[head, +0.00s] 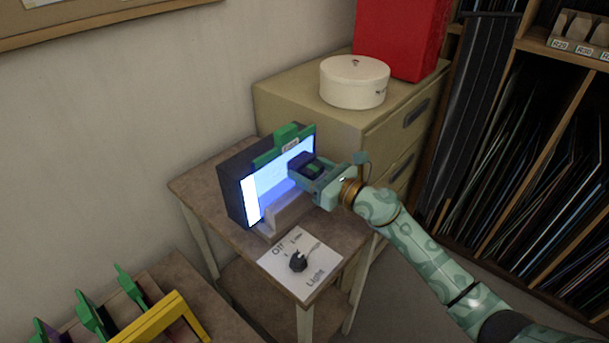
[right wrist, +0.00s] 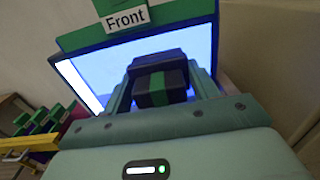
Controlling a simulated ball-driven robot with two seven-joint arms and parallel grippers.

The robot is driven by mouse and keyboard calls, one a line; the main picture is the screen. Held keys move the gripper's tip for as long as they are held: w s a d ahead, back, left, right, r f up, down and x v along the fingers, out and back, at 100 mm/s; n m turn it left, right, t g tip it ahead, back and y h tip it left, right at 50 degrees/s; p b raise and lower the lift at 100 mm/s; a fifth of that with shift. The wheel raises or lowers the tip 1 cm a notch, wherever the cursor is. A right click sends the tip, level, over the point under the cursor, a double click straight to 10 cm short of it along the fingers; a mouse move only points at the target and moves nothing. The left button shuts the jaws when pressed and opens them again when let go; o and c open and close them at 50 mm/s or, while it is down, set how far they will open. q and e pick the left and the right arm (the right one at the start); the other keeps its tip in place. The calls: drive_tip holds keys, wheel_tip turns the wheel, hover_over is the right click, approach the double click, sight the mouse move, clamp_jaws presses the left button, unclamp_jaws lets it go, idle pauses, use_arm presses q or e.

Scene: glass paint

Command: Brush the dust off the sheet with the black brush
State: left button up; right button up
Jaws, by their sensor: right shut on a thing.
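The lit sheet (head: 268,187) stands upright on the small table, in a dark box with a green clip on its top edge. Its glowing face also shows in the right wrist view (right wrist: 205,50), under a label reading "Front". My right gripper (head: 309,170) is shut on the black brush (right wrist: 162,80), a dark block with a green band. It holds the brush in front of the sheet, toward its right side. Whether the brush touches the sheet is hidden. I cannot make out dust on the sheet. My left gripper is not in view.
A switch card (head: 300,264) marked "Off" and "Light" lies on the table's front corner. A rack with green-handled pieces and a yellow frame (head: 160,318) is at lower left. A cabinet with a round white box (head: 354,82) and a red box (head: 402,35) stands behind.

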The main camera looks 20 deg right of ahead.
drive_tip(key=shift+w+d+f+b, duration=0.1)
drive_tip(key=shift+w+d+b, duration=0.25)
drive_tip(key=shift+d+b, duration=0.15)
drive_tip(key=shift+w+d+f+b, duration=0.1)
drive_tip(key=shift+w+d+b, duration=0.25)
drive_tip(key=shift+d, duration=0.25)
drive_tip(key=shift+w+d+r, duration=0.1)
drive_tip(key=shift+w+d, duration=0.2)
drive_tip(key=shift+d, duration=0.1)
drive_tip(key=shift+s+a+r, duration=0.2)
drive_tip(key=shift+a, duration=0.2)
drive_tip(key=shift+s+a+r+p, duration=0.1)
drive_tip(key=shift+s+a+p, duration=0.7)
drive_tip(key=shift+a+p, duration=0.25)
drive_tip(key=shift+s+a, duration=0.2)
drive_tip(key=shift+a, duration=0.05)
drive_tip(key=shift+s+a+p, duration=0.35)
drive_tip(key=shift+a+p, duration=0.1)
drive_tip(key=shift+a, duration=0.15)
drive_tip(key=shift+s+a+p, duration=0.35)
drive_tip(key=shift+a+p, duration=0.1)
drive_tip(key=shift+a, duration=0.15)
drive_tip(key=shift+s+a, duration=0.3)
drive_tip(key=shift+a, duration=0.2)
drive_tip(key=shift+s+a+p, duration=0.7)
drive_tip(key=shift+a+p, duration=0.15)
drive_tip(key=shift+a, duration=0.15)
drive_tip(key=shift+s+a, duration=0.3)
drive_tip(key=shift+a, duration=0.15)
drive_tip(key=shift+f, duration=0.2)
